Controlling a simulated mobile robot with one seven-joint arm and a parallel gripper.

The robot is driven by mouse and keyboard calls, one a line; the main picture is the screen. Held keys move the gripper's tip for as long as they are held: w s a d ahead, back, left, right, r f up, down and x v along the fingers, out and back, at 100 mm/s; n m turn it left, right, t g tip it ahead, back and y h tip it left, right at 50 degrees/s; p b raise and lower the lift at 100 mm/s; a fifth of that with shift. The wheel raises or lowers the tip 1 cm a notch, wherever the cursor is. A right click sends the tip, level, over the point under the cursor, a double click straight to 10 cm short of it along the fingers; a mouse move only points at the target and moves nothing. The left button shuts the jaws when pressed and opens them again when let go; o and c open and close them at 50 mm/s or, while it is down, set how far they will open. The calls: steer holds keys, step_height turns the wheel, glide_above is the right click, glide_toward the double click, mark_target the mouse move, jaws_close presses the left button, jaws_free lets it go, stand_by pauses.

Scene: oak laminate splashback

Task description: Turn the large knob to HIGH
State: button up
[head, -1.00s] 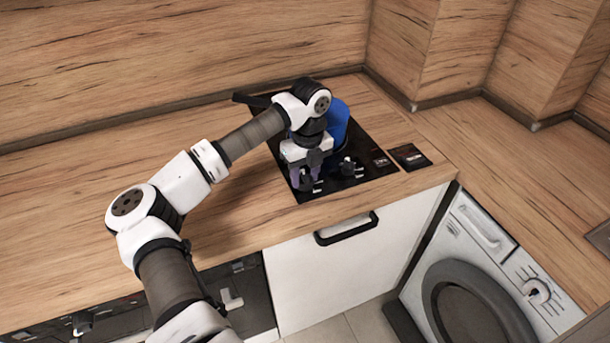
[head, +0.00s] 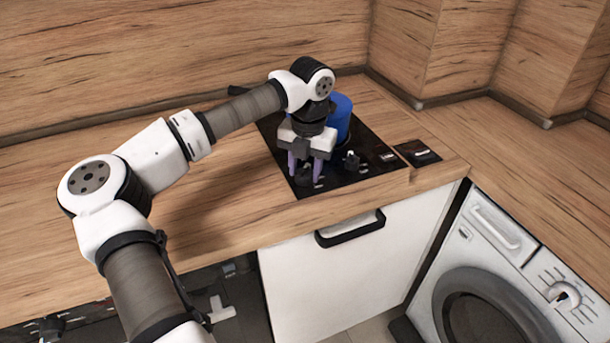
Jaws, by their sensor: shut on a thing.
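A black cooktop (head: 378,166) is set in the wooden worktop, with two dark knobs near its front edge. My gripper (head: 305,175) points down over the front-left part of the cooktop. Its two purple fingers are on either side of the left knob (head: 305,180), which appears to be the large knob, and are shut on it. The fingers and wrist hide much of this knob, and I cannot read its marks or its setting. The right knob (head: 351,161) stands free, to the right of my fingers.
A blue pot (head: 340,117) stands on the cooktop just behind my wrist. A small dark panel (head: 417,153) lies to the right of the cooktop. A white drawer front with a black handle (head: 350,229) is below, and a washing machine (head: 490,265) is at right.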

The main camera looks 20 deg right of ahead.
mark_target(302, 171)
steer(key=m+b, duration=0.2)
steer(key=m, duration=0.2)
steer(key=shift+m, duration=0.3)
steer(key=m+b, duration=0.1)
steer(key=m, duration=0.9)
steer(key=shift+a+h, duration=0.1)
steer(key=shift+h, duration=0.2)
steer(key=shift+m, duration=2.2)
steer(key=o, duration=1)
steer(key=shift+c, duration=0.2)
step_height(302, 171, up, 14)
steer(key=b, duration=0.1)
steer(key=shift+s+a, duration=0.25)
steer(key=shift+a, duration=0.05)
